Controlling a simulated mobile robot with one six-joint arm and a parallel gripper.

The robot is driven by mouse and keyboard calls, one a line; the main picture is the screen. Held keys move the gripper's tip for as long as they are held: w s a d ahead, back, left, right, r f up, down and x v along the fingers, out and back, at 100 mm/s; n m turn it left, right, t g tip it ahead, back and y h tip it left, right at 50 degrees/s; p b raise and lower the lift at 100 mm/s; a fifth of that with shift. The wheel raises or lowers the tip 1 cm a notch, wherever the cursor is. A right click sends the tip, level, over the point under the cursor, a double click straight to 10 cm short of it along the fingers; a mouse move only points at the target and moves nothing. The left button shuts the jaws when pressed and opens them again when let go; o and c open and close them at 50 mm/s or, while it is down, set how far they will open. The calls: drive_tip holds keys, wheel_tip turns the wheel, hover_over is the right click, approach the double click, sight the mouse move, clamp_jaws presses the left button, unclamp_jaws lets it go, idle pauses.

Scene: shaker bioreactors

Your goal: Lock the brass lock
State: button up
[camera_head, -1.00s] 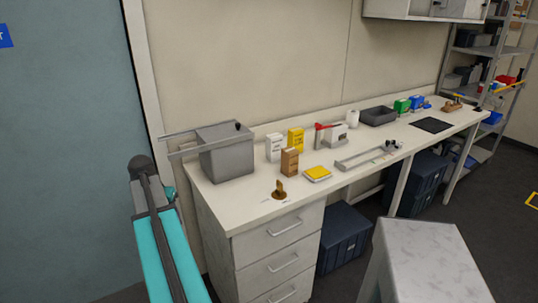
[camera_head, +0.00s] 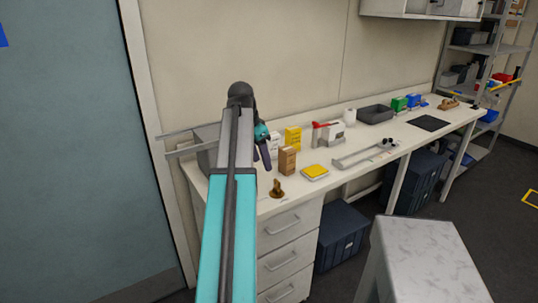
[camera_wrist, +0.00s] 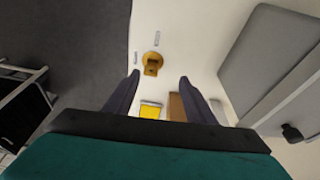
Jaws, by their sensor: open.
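The brass lock (camera_head: 277,188) stands on the white bench near its front left edge, on a round base with a raised piece on it. In the wrist view the brass lock (camera_wrist: 152,64) lies ahead of and between my fingertips, with a small printed label on either side of it. My gripper (camera_wrist: 158,78) is open and empty. In the head view my gripper (camera_head: 266,160) is above the bench, left of and higher in the picture than the lock, partly hidden by my arm. The gripper does not touch the lock.
A grey box (camera_head: 205,150) with rails stands at the bench's left end, partly behind my arm. A brown box (camera_head: 287,160), white and yellow boxes and a yellow pad (camera_head: 315,172) stand near the lock. The bench front just before the lock is clear.

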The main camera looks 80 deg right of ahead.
sight(276, 180)
drive_tip(key=s, duration=0.1)
drive_tip(key=r, duration=0.1)
drive_tip(key=s, duration=0.1)
drive_tip(key=shift+s+d+r+m, duration=0.15)
drive_tip(key=shift+s+r+m, duration=0.1)
drive_tip(key=shift+s+m, duration=0.15)
drive_tip(key=shift+f, duration=0.1)
drive_tip(key=shift+p+x, duration=1.15)
drive_tip(key=shift+x, duration=5.65)
drive_tip(key=c, duration=1.2)
